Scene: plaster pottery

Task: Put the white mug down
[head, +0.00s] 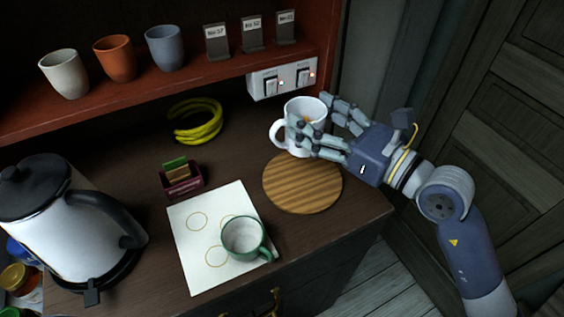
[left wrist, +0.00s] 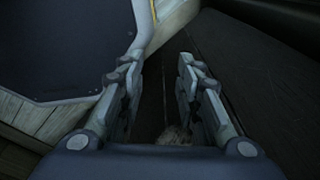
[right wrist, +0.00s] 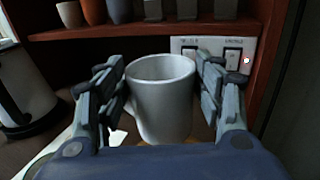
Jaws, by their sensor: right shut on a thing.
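The white mug (head: 290,131) is upright between the fingers of my right gripper (head: 322,122), which is shut on it. Its handle points left in the head view. Its base overlaps the far edge of a round wooden board (head: 302,187); I cannot tell whether it touches anything. My left gripper (left wrist: 158,65) shows only in the left wrist view, open and empty, over dark floorboards.
A green-rimmed mug (head: 243,236) stands on a white sheet (head: 192,265) with ring marks. A kettle (head: 60,215) is at left, yellow bananas (head: 200,128) at the back, a small dark red holder (head: 183,184) mid-counter. A shelf (head: 130,88) with cups and a switch panel (head: 284,80) are behind.

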